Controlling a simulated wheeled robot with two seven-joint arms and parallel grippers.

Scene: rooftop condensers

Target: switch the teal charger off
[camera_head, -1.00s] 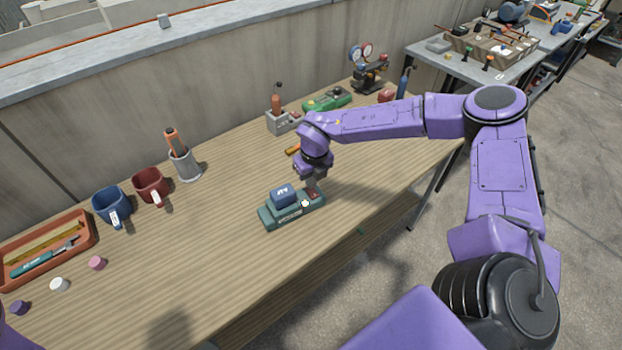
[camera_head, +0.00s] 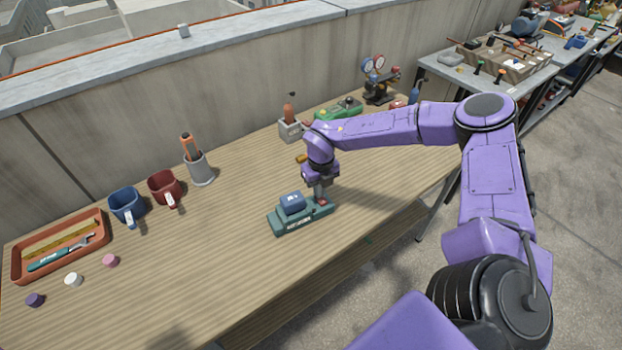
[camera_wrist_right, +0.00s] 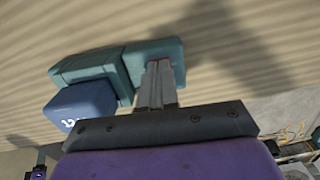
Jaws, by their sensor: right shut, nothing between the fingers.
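The teal charger (camera_head: 292,224) sits on the wooden table with a blue battery (camera_head: 292,203) on it. It also shows in the right wrist view (camera_wrist_right: 95,65), with the blue battery (camera_wrist_right: 85,110) at its left. My right gripper (camera_head: 321,198) points down at the charger's right end, its fingers shut with nothing between them. In the wrist view the fingertips (camera_wrist_right: 158,68) lie over that end, where a small red part shows. They hide most of the red part, and I cannot tell whether they touch it.
An orange tray (camera_head: 103,254) with tools, a blue mug (camera_head: 123,206), a red mug (camera_head: 160,188) and a grey cup (camera_head: 203,172) stand along the left and back. A green device (camera_head: 338,110) and a gauge stand (camera_head: 380,92) are at the back right.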

